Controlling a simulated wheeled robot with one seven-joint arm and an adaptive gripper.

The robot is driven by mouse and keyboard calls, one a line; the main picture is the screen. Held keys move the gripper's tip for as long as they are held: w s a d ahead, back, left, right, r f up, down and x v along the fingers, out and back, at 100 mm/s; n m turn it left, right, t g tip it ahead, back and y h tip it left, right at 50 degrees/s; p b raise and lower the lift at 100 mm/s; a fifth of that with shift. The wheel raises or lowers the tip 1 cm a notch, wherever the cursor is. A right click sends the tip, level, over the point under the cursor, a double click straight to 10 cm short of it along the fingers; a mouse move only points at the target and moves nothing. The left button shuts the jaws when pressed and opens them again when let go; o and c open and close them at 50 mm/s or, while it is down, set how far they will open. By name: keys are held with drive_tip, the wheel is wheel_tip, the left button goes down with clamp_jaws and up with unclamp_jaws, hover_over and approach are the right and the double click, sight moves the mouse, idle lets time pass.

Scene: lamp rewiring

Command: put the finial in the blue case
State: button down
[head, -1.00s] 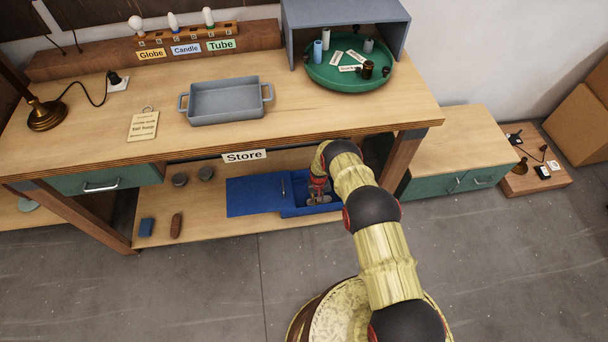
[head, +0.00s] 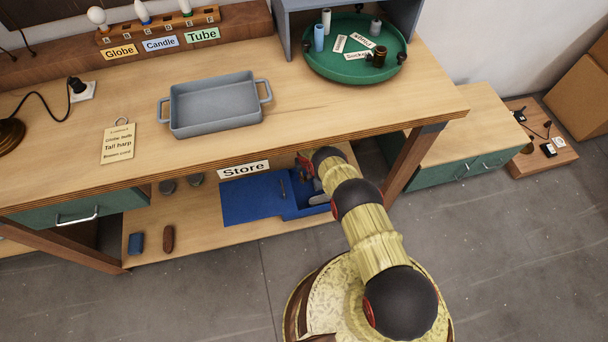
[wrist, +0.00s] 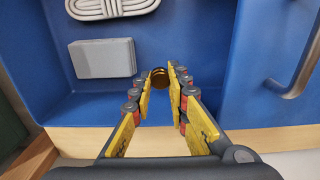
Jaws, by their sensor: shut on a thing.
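The blue case (head: 250,200) sits open on the lower shelf under the bench, below the "Store" label. In the wrist view, its blue interior (wrist: 100,25) fills most of the picture. My gripper (wrist: 158,80) is shut on a small, dark brassy round piece, which looks like the finial (wrist: 159,77), between its fingertips. The finial is in front of the blue case's floor; I cannot tell whether it touches it. In the head view, my gripper is mostly hidden by my arm and the bench edge.
A grey block (wrist: 103,58) and a coiled white cord (wrist: 110,7) lie in the case, left of my fingers. A metal handle (wrist: 292,92) is at the right. The bench top overhangs the shelf. A blue block (head: 136,243) and a brown item (head: 168,238) lie at the shelf's left.

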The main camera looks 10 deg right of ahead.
sight(305, 187)
drive_tip(key=shift+f+b, duration=2)
drive_tip(key=shift+f, duration=1.25)
drive_tip(key=shift+f, duration=0.55)
drive_tip(key=c, duration=1.6)
unclamp_jaws()
drive_tip(key=shift+c, duration=0.2)
drive_tip(key=shift+r, duration=0.1)
